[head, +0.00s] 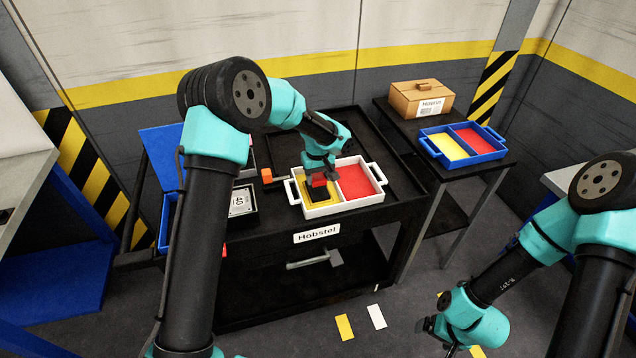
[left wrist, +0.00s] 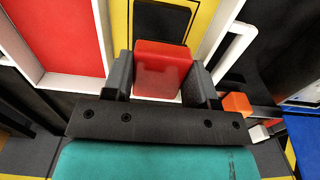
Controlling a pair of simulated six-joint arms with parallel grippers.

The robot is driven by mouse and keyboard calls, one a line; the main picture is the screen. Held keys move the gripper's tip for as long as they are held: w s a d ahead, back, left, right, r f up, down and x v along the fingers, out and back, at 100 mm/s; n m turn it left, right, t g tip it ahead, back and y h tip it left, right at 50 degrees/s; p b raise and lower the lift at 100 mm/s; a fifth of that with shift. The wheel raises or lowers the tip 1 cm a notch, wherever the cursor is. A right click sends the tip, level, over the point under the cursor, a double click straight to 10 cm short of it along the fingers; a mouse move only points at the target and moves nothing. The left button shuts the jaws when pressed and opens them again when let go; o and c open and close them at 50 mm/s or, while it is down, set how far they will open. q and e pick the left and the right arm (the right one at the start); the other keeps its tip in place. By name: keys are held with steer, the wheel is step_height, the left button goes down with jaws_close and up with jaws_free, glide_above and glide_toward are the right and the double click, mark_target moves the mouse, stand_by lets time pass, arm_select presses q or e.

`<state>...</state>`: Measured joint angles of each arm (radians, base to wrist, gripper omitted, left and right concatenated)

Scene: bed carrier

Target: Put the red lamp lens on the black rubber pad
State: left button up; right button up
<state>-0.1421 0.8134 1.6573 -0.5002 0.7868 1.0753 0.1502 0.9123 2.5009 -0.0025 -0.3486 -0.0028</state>
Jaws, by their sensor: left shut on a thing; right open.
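My left gripper (head: 319,175) is shut on the red lamp lens (left wrist: 163,70), which sits between its two fingers in the left wrist view. In the head view the lens (head: 319,181) is mostly hidden by the gripper. The black rubber pad (head: 318,194) lies in the yellow compartment of a white tray, just below the held lens. The pad also shows behind the lens in the left wrist view (left wrist: 162,22). I cannot tell whether lens and pad touch. My right gripper (head: 437,337) is open and empty, low at the right, away from the cart.
The white tray (head: 341,208) with a red compartment (head: 356,182) stands on a black cart (head: 278,223). An orange block (head: 266,175) is left of the tray. A blue tray (head: 463,159) and cardboard box (head: 420,99) stand on the right-hand table.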

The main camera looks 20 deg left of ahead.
mark_target(318, 183)
arm_select(q)
steer(key=shift+w, duration=0.1)
steer(key=shift+w+a, duration=0.1)
steer(key=shift+w, duration=0.1)
steer(key=shift+w+f, duration=0.1)
steer(key=shift+f, duration=1.7)
steer(key=shift+f, duration=0.1)
steer(key=o, duration=0.9)
step_height(318, 183, up, 12)
steer(key=shift+r, duration=0.1)
